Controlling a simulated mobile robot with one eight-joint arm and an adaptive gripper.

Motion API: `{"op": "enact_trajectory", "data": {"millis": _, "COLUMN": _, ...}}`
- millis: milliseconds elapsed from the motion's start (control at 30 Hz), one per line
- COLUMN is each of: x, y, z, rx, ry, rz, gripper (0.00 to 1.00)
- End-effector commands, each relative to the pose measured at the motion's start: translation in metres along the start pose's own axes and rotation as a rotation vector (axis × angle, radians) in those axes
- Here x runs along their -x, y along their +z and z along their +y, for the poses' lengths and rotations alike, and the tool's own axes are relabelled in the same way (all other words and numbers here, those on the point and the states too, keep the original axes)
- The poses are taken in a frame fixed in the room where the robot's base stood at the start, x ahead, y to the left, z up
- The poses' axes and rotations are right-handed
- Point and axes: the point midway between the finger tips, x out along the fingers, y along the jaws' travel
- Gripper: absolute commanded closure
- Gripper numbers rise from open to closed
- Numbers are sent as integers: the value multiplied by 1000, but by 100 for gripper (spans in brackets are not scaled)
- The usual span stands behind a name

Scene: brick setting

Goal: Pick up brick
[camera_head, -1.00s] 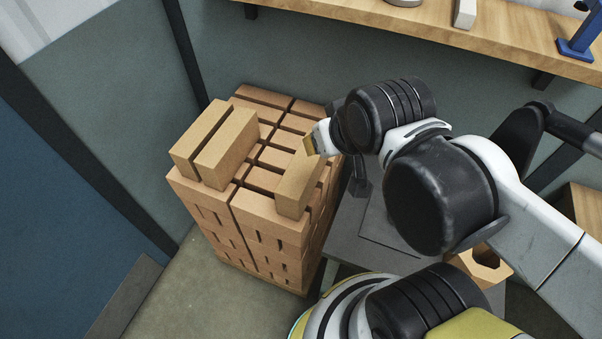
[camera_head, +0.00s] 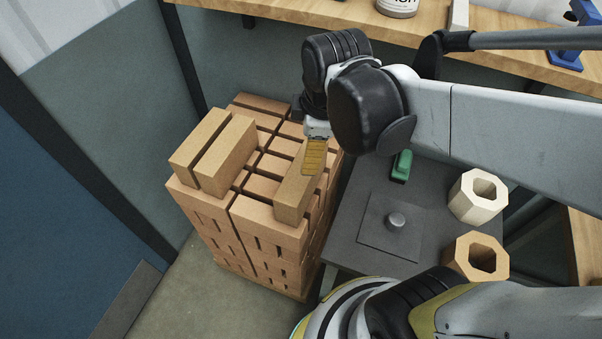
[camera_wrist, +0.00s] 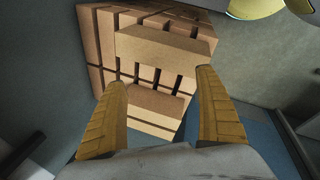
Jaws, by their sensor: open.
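The tan bricks are stacked in a block (camera_head: 262,240). On its top a single brick (camera_head: 291,196) lies along the right side, and two bricks (camera_head: 226,152) (camera_head: 198,140) lie side by side at the left. My gripper (camera_head: 313,160), with yellow finger pads, is at the far end of the single brick, overlapping it in the head view; contact cannot be told. In the wrist view my gripper (camera_wrist: 163,85) has its two fingers wide apart with nothing held. A raised brick (camera_wrist: 165,50) and another brick (camera_wrist: 156,103) show beyond and between the fingers.
A grey table (camera_head: 345,235) right of the stack holds a round knob on a plate (camera_head: 396,220), a green object (camera_head: 402,166), a white hollow block (camera_head: 476,197) and a tan one (camera_head: 474,257). A wooden shelf (camera_head: 330,12) runs behind. Floor is clear at front left.

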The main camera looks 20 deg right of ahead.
Motion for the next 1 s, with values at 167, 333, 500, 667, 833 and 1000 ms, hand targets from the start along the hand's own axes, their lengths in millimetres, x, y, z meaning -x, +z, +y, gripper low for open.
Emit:
{"op": "enact_trajectory", "data": {"millis": 167, "x": -29, "y": -5, "z": 14, "rx": 531, "ry": -143, "rz": -16, "gripper": 17}}
{"op": "enact_trajectory", "data": {"millis": 333, "x": -56, "y": -6, "z": 19, "rx": 933, "ry": -255, "rz": 24, "gripper": 17}}
{"op": "enact_trajectory", "data": {"millis": 500, "x": -70, "y": -5, "z": 18, "rx": 1135, "ry": -310, "rz": 61, "gripper": 17}}
{"op": "enact_trajectory", "data": {"millis": 667, "x": -92, "y": -3, "z": 13, "rx": 1172, "ry": -320, "rz": 70, "gripper": 17}}
{"op": "enact_trajectory", "data": {"millis": 833, "x": -118, "y": 0, "z": 5, "rx": 1171, "ry": -319, "rz": 69, "gripper": 17}}
{"op": "enact_trajectory", "data": {"millis": 1000, "x": -128, "y": 2, "z": 2, "rx": 1170, "ry": -318, "rz": 69, "gripper": 17}}
